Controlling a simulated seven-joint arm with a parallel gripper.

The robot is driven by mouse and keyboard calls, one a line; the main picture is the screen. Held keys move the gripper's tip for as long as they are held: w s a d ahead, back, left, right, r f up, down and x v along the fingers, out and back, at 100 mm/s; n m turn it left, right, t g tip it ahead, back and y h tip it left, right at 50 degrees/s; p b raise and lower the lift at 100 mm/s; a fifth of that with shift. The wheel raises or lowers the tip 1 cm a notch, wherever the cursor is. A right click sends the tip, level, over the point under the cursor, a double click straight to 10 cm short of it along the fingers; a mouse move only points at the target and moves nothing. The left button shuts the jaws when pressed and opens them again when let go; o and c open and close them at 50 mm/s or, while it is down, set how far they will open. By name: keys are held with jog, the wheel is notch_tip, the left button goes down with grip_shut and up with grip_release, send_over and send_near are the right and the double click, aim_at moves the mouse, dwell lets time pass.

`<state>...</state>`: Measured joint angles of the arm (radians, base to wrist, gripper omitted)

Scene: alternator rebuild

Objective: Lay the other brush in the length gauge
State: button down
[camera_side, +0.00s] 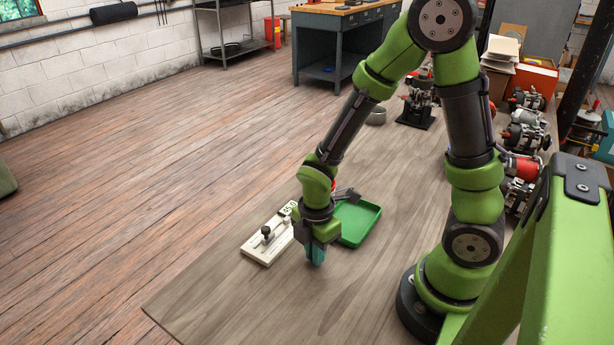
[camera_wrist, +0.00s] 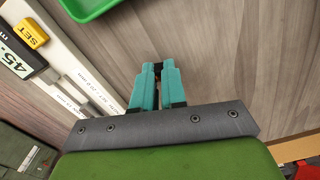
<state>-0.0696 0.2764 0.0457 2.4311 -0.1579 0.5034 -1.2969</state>
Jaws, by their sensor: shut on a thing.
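In the wrist view the gauge (camera_wrist: 67,52) lies at the left, with a display reading "45." and a yellow SET button (camera_wrist: 33,33). My gripper (camera_side: 317,257) points down just right of the gauge, low over the bench and apart from the gauge. Its teal fingers are shut on a small dark piece, apparently the brush (camera_wrist: 158,70), mostly hidden between the fingertips. I cannot tell whether another brush lies in the gauge.
A green tray (camera_side: 375,214) sits behind and right of my gripper; its corner shows at the top of the wrist view (camera_wrist: 88,14). The bench front (camera_side: 240,300) is clear.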

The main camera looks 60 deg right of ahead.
jog(key=shift+r, duration=2.25)
jog(key=shift+w+d+f, duration=0.1)
jog(key=shift+f, duration=0.05)
jog(key=w+r, duration=0.1)
jog(key=w, duration=0.2)
jog(key=w+d+r+n, duration=0.1)
jog(key=w, duration=0.3)
jog(key=w+d+r+n, duration=0.1)
jog(key=w, duration=0.3)
jog(key=shift+w+d+r, duration=0.2)
jog(key=shift+r, duration=0.1)
jog(key=n, duration=0.1)
send_over(279, 230)
jog(key=shift+f, duration=2.4)
jog(key=shift+f, duration=0.4)
jog(key=shift+f, duration=0.45)
